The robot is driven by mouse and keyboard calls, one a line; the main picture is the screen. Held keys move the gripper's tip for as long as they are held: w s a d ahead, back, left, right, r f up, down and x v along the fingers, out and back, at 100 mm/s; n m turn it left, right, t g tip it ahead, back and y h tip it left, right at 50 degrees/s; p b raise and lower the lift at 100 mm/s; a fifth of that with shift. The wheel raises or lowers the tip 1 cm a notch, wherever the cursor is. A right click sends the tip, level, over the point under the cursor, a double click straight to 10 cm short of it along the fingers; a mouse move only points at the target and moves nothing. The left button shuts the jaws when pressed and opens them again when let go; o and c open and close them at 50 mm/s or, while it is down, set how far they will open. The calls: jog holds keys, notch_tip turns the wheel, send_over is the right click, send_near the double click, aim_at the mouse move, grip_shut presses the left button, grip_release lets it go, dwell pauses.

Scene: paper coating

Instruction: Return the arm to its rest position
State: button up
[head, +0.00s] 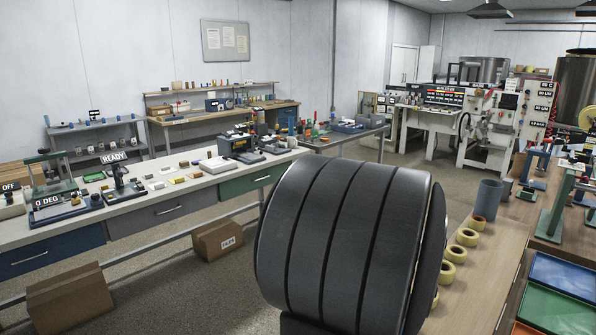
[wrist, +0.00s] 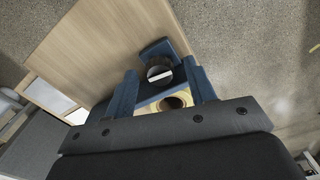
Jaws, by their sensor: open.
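My gripper (wrist: 163,78) shows in the wrist view, with two blue fingers standing apart. A yellow ring-shaped roll (wrist: 174,103) shows between the fingers, beyond or below them; I see no grip on it. The gripper cannot be made out in the head view, where a large dark ribbed cylinder, seemingly part of my own arm, fills the lower middle.
A wooden bench (head: 484,270) on the right holds several yellow rolls (head: 467,237) and a blue-grey cup (head: 489,197). Coloured trays (head: 562,280) lie at the lower right. A long white bench (head: 195,187) with instruments runs along the left. Cardboard boxes (head: 217,240) stand on the floor.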

jog(key=shift+r, duration=0.55)
notch_tip(320, 180, up, 16)
notch_tip(320, 180, down, 17)
jog(key=shift+f, duration=0.2)
jog(key=shift+r+n, duration=0.4)
jog(key=shift+n, duration=0.3)
notch_tip(320, 180, up, 17)
jog(key=n, duration=0.4)
notch_tip(320, 180, down, 4)
